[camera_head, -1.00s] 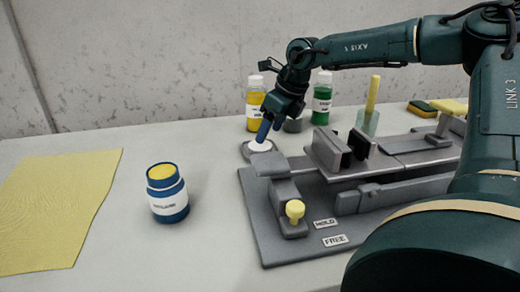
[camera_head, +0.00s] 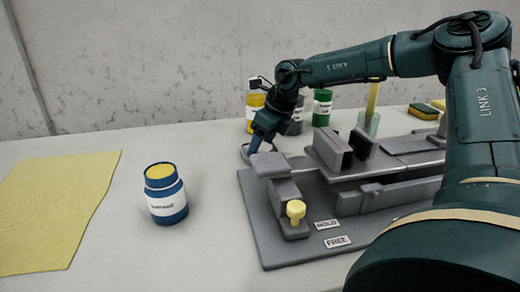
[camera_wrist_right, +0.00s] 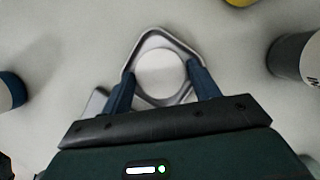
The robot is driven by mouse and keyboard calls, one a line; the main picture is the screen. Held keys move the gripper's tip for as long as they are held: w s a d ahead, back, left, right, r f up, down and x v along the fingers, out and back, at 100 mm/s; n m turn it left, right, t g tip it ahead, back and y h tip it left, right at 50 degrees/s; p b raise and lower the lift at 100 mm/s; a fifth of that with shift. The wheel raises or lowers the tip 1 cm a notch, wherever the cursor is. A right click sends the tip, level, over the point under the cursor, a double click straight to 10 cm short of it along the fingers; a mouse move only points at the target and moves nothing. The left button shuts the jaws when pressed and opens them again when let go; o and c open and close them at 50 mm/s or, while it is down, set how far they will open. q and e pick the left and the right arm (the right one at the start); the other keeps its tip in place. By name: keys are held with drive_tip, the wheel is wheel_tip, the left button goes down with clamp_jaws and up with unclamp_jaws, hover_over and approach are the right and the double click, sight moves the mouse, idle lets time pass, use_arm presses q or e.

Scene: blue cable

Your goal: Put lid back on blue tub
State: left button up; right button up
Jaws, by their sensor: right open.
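The blue tub (camera_head: 167,195) stands upright and uncovered on the table in the head view, with yellow contents at its top. Part of a blue container, probably the tub, shows at the left edge of the wrist view (camera_wrist_right: 12,91). A white round disc, apparently the lid (camera_wrist_right: 160,72), lies in a grey dish (camera_wrist_right: 128,52). My right gripper (camera_head: 254,146) is low over this dish and hides most of it in the head view. In the wrist view its blue fingers (camera_wrist_right: 160,82) are open on either side of the disc; contact is unclear. My left gripper is not in view.
A grey fixture (camera_head: 255,215) with a yellow knob (camera_head: 296,209) stands right of the tub. Behind are a yellow bottle (camera_head: 254,108), a green bottle (camera_head: 322,108) and a grey jar (camera_wrist_right: 297,58). A yellow mat (camera_head: 60,205) lies left. The table around the tub is clear.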

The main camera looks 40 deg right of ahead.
sight(262, 147)
drive_tip(key=c, duration=0.6)
drive_tip(key=shift+r, duration=0.1)
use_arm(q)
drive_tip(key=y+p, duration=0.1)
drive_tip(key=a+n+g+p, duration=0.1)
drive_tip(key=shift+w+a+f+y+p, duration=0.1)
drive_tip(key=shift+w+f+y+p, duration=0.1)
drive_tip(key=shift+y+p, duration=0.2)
use_arm(e)
wheel_tip(262, 147, up, 10)
drive_tip(key=shift+f, duration=0.1)
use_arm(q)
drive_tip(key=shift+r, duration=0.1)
